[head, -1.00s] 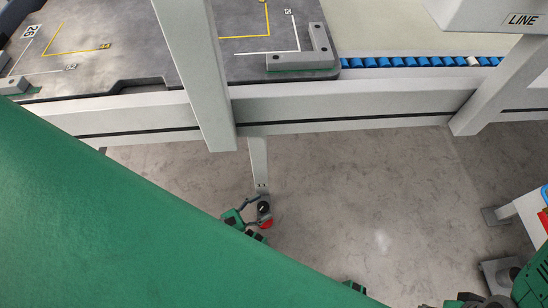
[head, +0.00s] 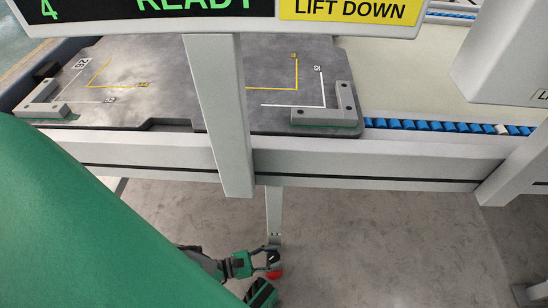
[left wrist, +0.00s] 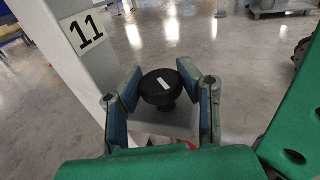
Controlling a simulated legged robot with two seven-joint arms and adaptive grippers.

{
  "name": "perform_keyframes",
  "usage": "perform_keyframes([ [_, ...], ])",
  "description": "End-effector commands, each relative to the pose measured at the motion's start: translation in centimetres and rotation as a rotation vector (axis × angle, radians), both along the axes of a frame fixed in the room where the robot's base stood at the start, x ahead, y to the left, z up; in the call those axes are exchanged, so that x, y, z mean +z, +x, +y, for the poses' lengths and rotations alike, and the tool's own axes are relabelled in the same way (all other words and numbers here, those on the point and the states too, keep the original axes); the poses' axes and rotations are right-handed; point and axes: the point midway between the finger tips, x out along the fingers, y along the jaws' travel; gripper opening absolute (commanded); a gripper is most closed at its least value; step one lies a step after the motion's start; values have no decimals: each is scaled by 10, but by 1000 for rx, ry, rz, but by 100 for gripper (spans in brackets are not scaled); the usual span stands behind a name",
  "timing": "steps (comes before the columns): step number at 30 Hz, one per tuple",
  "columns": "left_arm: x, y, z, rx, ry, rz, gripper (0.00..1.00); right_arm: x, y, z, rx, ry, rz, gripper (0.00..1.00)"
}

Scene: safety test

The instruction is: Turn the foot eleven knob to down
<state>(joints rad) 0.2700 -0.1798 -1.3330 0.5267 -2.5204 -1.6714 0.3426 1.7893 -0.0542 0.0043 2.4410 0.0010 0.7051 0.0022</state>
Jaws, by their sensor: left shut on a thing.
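The foot eleven knob (left wrist: 160,92) is round and black with a short white mark on top, and stands on a grey bracket beside a white post (left wrist: 72,62) labelled 11. In the left wrist view my left gripper (left wrist: 163,97) has one finger on each side of the knob and is shut on it. In the head view the left gripper (head: 268,262) is low at the foot of the thin post (head: 274,212), and the knob there is small and partly hidden. My right gripper is out of view.
A sign (head: 355,9) above reads LIFT DOWN, beside a display reading READY. A grey plate (head: 205,80) lies behind the white frame rail (head: 340,165). A wide white upright (head: 222,120) stands in front. The floor right of the knob is clear.

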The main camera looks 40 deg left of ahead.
Motion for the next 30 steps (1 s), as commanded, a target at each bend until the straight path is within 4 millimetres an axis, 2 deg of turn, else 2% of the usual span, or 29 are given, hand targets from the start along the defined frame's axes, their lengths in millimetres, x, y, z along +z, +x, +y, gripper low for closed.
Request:
perform_keyframes([
  [3,3,5,-2,-142,-9,-12,2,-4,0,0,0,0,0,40],
  [6,4,7,-2,-203,-11,-13,1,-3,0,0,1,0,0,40],
  [30,4,9,2,-191,-4,-16,0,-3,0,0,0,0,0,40],
])
